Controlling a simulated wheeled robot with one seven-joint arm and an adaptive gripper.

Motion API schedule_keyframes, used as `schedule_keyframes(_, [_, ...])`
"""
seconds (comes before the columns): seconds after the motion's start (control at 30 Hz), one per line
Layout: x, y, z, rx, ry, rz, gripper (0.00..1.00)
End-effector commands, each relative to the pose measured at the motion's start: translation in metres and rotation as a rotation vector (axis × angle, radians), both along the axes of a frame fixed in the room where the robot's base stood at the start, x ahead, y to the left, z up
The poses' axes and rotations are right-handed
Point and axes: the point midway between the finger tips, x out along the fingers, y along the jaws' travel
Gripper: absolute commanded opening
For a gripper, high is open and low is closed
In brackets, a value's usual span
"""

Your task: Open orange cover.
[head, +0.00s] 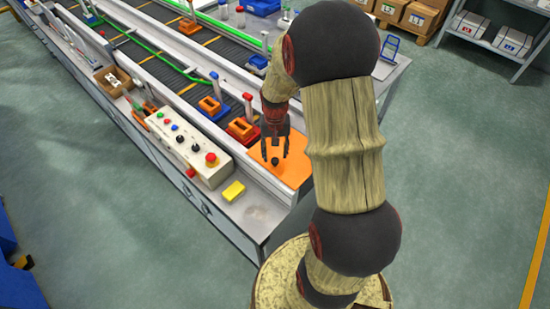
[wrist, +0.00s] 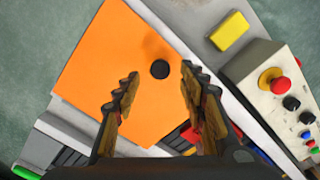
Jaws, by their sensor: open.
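The orange cover (head: 291,174) is a flat square panel at the near end of the conveyor line, lying closed. A round black knob (head: 275,161) stands on it. In the wrist view the orange cover (wrist: 105,65) fills the left and middle, and the black knob (wrist: 160,69) lies just beyond the fingertips, between their lines. My gripper (head: 275,150) is open above the cover, pointing down, with nothing between its fingers. It also shows in the wrist view (wrist: 160,85). I cannot tell the exact height of the fingertips above the knob.
A control panel (head: 183,150) with a red button stands left of the cover. A yellow block (head: 233,191) lies on the grey bench near it. Red and blue holders with orange blocks (head: 240,127) sit on the conveyor behind. Open floor lies to the right.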

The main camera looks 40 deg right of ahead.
Motion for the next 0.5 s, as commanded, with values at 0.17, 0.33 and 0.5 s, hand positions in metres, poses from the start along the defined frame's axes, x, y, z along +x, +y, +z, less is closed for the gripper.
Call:
schedule_keyframes(0.17, [0.0, 0.0, -0.025, 0.0, 0.0, 0.001, 0.42])
schedule_keyframes(0.33, [0.0, 0.0, -0.034, -0.001, -0.001, 0.001, 0.42])
schedule_keyframes(0.5, [0.001, 0.0, -0.035, -0.001, -0.002, 0.001, 0.42])
